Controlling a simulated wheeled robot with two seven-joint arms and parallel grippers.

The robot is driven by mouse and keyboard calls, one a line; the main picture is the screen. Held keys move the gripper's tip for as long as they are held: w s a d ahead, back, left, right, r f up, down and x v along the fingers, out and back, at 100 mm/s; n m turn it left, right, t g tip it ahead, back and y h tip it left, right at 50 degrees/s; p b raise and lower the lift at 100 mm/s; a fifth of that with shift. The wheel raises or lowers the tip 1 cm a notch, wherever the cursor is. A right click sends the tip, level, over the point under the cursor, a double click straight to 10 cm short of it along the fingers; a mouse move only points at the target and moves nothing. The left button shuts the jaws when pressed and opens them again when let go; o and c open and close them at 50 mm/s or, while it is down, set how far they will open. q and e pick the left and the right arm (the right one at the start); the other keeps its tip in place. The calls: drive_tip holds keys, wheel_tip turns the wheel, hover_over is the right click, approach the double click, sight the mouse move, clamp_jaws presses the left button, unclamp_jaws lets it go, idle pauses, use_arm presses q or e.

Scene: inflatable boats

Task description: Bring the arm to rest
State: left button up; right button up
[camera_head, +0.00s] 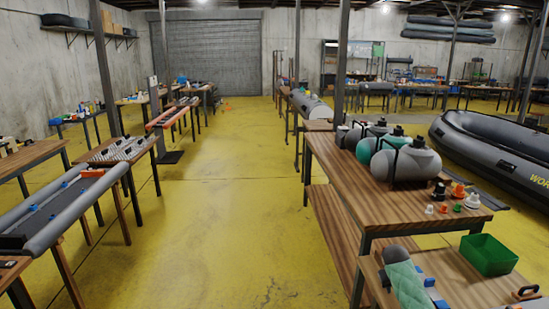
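Neither of my arms and neither of my grippers shows in the head view. No object is named by the task. Whether anything is held cannot be seen.
A yellow aisle (215,190) runs clear to a roller shutter (207,58). On the right are a wooden table (345,178) with grey tanks (408,165), a green bin (488,255) and an inflatable boat (485,140). On the left, benches hold grey tubes (85,205).

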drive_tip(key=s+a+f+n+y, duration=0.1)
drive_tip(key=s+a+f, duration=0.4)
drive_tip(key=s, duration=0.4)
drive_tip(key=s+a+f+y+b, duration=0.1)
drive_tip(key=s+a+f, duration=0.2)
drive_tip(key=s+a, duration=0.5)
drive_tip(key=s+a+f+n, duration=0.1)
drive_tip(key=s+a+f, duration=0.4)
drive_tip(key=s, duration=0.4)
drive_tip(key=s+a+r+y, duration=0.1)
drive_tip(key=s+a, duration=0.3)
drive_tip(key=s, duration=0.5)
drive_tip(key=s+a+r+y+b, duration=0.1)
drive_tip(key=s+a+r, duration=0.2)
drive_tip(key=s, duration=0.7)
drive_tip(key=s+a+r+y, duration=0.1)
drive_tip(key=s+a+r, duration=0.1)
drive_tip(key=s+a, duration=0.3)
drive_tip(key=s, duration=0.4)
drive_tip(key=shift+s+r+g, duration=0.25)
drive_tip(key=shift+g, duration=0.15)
